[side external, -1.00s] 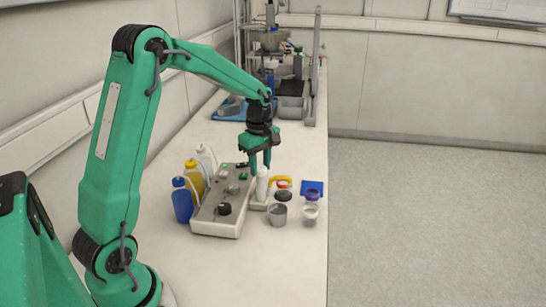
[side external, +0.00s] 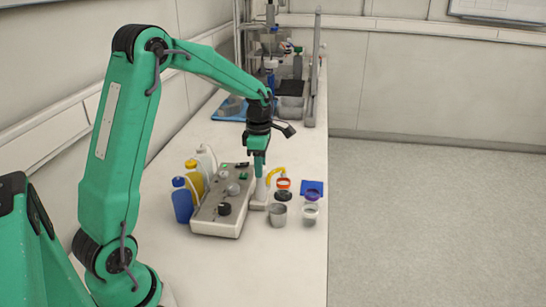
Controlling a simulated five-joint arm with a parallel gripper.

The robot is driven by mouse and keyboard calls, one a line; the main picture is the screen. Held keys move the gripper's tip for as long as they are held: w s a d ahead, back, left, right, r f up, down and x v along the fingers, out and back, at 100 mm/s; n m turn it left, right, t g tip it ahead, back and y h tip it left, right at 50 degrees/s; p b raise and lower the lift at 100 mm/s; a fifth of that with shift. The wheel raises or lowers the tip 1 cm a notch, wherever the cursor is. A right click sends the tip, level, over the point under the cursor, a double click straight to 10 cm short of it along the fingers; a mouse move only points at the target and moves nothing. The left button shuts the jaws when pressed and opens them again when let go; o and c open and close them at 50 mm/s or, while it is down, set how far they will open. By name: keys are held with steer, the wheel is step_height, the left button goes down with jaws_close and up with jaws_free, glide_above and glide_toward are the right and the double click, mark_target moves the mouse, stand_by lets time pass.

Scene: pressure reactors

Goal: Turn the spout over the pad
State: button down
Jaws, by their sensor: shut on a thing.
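The yellow curved spout (side external: 275,173) stands out to the right from the top of a white post (side external: 261,192) beside the grey apparatus. My gripper (side external: 259,172) points down over that post and is shut on the head of the spout. The fingers hide part of that head, and the exact grip is too small to see. The blue square pad (side external: 312,187) lies flat on the bench, to the right of the spout. The spout's free end is apart from the pad and points towards an orange-red lidded jar (side external: 283,184).
The grey apparatus (side external: 222,202) with knobs stands left of my gripper. Blue (side external: 182,201) and yellow (side external: 194,181) bottles stand beside it. A grey cup (side external: 278,215), a clear jar (side external: 309,213) and a purple-topped jar (side external: 312,195) stand nearby. The front bench (side external: 265,275) is clear.

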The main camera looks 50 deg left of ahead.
stand_by(0.3)
steer(key=c, duration=1)
jaws_free()
steer(key=shift+o, duration=0.2)
steer(key=shift+r, duration=0.15)
steer(key=shift+r, duration=3.8)
